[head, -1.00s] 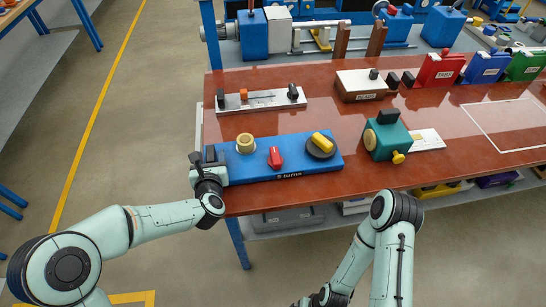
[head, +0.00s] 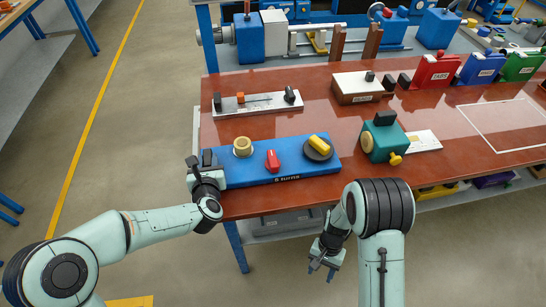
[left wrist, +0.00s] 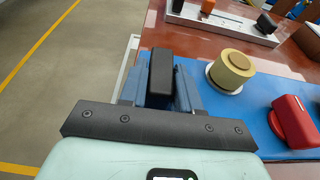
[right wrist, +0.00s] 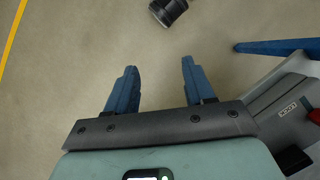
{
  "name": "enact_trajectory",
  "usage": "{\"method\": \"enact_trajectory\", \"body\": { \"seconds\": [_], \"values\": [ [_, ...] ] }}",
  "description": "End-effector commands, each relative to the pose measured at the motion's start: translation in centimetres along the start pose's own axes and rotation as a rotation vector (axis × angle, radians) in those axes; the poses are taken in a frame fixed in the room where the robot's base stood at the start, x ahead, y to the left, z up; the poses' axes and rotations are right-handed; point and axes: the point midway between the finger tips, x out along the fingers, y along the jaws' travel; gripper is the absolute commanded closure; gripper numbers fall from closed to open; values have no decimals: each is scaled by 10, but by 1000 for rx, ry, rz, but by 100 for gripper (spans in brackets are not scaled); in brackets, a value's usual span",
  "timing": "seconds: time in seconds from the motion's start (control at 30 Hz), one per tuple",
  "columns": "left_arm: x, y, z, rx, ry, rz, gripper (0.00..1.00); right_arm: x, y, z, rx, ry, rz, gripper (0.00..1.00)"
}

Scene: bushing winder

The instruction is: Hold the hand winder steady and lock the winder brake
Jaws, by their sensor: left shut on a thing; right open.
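The hand winder is a long blue base (head: 255,173) marked with a number and "turns". It lies along the table's front left edge. On it are a brass-coloured spool (head: 243,147), a red lever (head: 272,160) that looks like the brake, and a yellow crank (head: 319,145) on a dark disc. My left gripper (head: 202,160) is shut on a black handle (left wrist: 161,75) at the base's left end; the handle shows between its fingers in the left wrist view. My right gripper (head: 325,262) is open and empty, low in front of the table; in the right wrist view (right wrist: 154,85) only floor shows between its fingers.
Behind the winder lies a metal strip fixture (head: 258,103). To its right stand a green block device (head: 385,138) and a cream-topped box (head: 357,87). A blue table leg (right wrist: 275,47) and a grey under-shelf lie to the right of my right gripper.

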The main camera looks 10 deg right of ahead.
Motion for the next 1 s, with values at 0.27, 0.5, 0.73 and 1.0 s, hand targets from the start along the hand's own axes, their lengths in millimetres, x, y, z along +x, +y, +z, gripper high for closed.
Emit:
{"method": "enact_trajectory", "body": {
  "seconds": [0.27,0.5,0.73,1.0],
  "values": [
    [0,0,0,0,0,-1,100,-151,-51,30,103,-119,-124,47],
    [0,0,0,0,0,-1,100,-257,-100,36,-161,127,-153,47],
    [0,0,0,0,0,-1,100,-345,-159,33,-500,556,-109,47],
    [0,0,0,0,-1,-1,100,-391,-190,39,-669,786,-69,47]
  ]
}}
